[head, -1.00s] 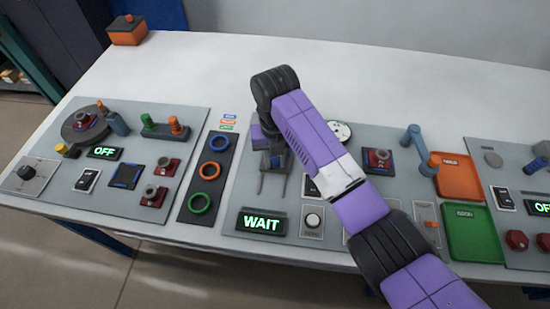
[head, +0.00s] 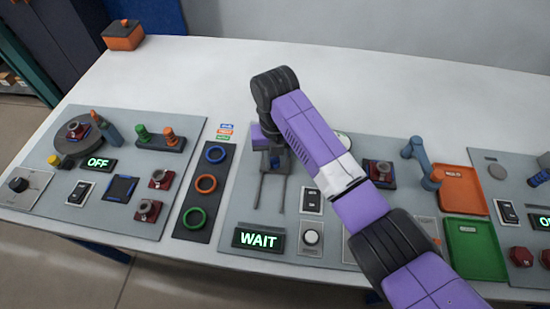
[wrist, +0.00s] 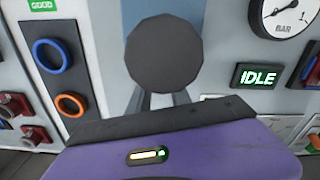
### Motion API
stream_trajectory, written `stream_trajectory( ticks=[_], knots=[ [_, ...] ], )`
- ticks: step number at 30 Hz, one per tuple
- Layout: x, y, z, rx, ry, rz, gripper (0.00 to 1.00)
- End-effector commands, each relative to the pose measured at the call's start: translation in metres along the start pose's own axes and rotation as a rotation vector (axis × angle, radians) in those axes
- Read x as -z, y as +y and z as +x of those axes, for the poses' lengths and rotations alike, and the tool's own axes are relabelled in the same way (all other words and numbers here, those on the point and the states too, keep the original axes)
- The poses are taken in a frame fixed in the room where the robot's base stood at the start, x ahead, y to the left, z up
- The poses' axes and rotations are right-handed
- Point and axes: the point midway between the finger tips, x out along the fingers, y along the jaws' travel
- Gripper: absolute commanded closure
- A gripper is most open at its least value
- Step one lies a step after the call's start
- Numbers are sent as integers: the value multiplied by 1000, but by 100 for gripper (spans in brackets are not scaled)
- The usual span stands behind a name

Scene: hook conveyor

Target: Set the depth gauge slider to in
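My gripper (head: 266,142) reaches down to the middle panel, left of the round dial; the arm covers much of it. In the wrist view a large dark round knob (wrist: 165,52) stands just beyond my purple gripper body (wrist: 90,158). Two dark bars show below the knob; the fingertips and any contact are hidden.
A WAIT display (head: 258,239) and a white button (head: 311,237) are at the panel's front. Blue and orange rings stand left, and a BAR dial (wrist: 284,14) and IDLE display (wrist: 257,76) right. Orange (head: 463,172) and green trays are farther right.

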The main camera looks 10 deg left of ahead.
Motion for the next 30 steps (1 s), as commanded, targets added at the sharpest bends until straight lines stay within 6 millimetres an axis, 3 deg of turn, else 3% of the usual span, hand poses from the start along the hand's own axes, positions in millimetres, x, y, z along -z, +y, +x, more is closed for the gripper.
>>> stream_trajectory(
  ticks=[1, 4, 16, 30],
  knots=[
    [-5, -2, -3, 0, -16, 4, 74],
    [-5, -2, -3, 0, -14, 4, 54],
    [-3, -1, -7, -1, -11, 2, 54],
    [-4, -1, -72, -1, -12, 2, 54]
  ],
)
